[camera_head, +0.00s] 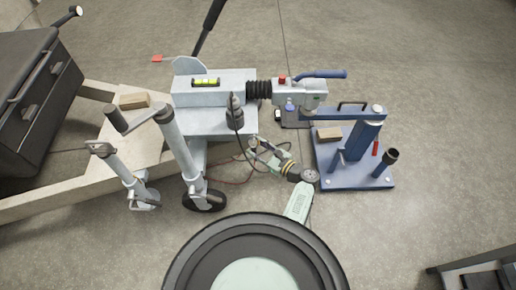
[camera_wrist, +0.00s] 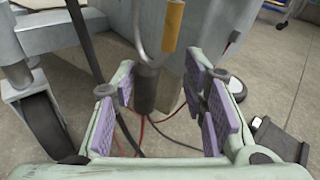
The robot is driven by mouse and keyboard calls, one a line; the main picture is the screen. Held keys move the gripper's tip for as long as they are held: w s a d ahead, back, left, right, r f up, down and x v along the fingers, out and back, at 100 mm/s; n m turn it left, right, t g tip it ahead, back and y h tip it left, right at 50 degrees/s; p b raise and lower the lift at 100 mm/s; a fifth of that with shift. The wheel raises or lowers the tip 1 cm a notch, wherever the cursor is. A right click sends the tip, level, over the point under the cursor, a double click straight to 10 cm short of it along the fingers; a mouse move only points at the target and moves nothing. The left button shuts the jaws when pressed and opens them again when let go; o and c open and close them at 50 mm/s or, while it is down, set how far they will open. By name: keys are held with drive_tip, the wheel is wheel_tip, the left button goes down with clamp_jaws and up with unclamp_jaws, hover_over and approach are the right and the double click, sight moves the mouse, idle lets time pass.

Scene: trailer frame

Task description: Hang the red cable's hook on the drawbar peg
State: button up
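My gripper (camera_head: 254,148) is beside the near side of the grey drawbar (camera_head: 215,120), below the dark upright plug-like part on it. In the wrist view my gripper (camera_wrist: 165,100) is open, its purple pads wide apart. I cannot clearly make out the peg.
A blue stand (camera_head: 355,175) is right of my gripper. A jockey wheel (camera_head: 205,200) and a prop leg (camera_head: 140,185) stand to the left. A black cable (camera_wrist: 85,40) hangs left of the fingers. A black box (camera_head: 35,90) is far left.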

drive_tip(key=v, duration=0.8)
idle(0.4)
